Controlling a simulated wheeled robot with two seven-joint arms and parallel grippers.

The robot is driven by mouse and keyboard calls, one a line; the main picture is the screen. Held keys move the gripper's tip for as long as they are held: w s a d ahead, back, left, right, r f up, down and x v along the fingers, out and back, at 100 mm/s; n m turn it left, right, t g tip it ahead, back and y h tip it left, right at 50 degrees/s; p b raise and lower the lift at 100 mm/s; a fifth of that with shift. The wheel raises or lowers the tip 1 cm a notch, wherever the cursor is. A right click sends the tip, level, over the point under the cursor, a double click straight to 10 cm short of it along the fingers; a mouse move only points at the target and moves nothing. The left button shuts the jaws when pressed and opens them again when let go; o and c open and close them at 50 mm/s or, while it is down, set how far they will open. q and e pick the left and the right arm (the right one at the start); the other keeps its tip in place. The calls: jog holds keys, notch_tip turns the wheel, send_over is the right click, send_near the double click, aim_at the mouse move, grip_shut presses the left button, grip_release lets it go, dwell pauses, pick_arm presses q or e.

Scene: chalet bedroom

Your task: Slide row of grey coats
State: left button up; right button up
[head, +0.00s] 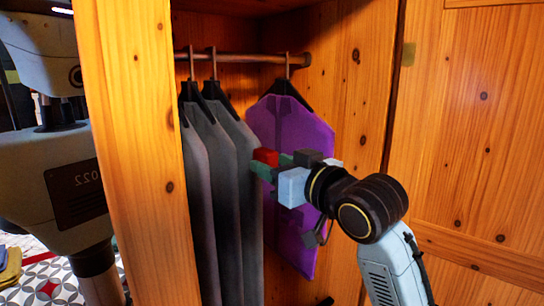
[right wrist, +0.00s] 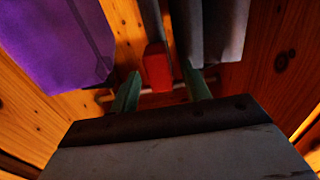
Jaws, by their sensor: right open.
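Several grey coats (head: 212,190) hang side by side on black hangers at the left of the open wardrobe. Parts of grey coats also show at the top of the right wrist view (right wrist: 215,30). My right gripper (head: 270,164), with green fingers, is open at the right edge of the row. A small red block (head: 265,156) shows at its fingertips. In the right wrist view the red block (right wrist: 157,68) lies between and beyond the open fingers (right wrist: 162,90), at the end of a narrow grey strip. I cannot tell whether they touch. My left gripper is out of view.
A purple garment (head: 290,130) hangs to the right, partly behind my right gripper. The rail (head: 240,58) runs across the wardrobe's top. A wooden front post (head: 145,150) stands left of the coats, and a wooden door (head: 475,140) stands at the right.

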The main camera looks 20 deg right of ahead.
jog(key=shift+w+a, duration=0.15)
jog(key=shift+w, duration=0.35)
grip_shut()
